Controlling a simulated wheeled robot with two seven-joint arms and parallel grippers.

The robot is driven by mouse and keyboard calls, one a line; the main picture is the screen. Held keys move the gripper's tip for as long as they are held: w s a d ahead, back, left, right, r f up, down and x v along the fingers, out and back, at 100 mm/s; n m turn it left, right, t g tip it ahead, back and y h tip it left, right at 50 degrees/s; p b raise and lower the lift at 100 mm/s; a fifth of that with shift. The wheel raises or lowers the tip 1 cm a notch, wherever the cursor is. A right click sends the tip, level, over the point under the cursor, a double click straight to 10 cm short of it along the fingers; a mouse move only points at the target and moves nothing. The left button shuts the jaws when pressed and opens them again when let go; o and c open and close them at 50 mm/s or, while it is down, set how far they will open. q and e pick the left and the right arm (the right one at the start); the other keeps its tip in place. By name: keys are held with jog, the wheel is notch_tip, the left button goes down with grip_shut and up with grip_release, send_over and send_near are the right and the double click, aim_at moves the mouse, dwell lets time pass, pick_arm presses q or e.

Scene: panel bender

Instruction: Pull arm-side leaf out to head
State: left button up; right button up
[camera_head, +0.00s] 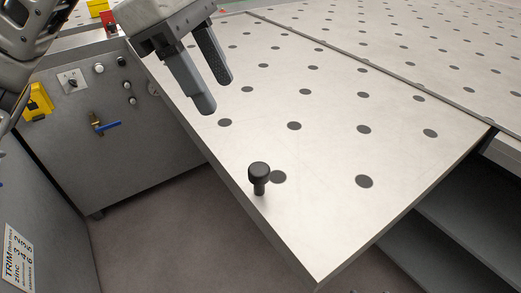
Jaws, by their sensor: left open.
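The leaf (330,170) is a pale metal panel with rows of dark round holes, its near corner pointing toward me. A black knob (259,175) stands upright on its left edge, beside one of the holes. My left gripper (218,94) is open and empty, above the leaf's left part, up and to the left of the knob and apart from it. Its two dark fingers point down. My right gripper is not in view.
A grey cabinet (150,150) with switches, a yellow box (38,102) and a blue-handled valve (106,125) stands left. A perforated table (430,45) lies beyond a seam. Dark shelves (440,235) are under the right side. Bare floor (185,240) shows between cabinet and leaf.

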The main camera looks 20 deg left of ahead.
aim_at(256, 168)
pick_arm(q)
jog(key=x, duration=1.4)
jog(key=shift+s+f, duration=0.1)
jog(key=shift+s, duration=0.15)
grip_shut()
jog(key=shift+a, duration=0.15)
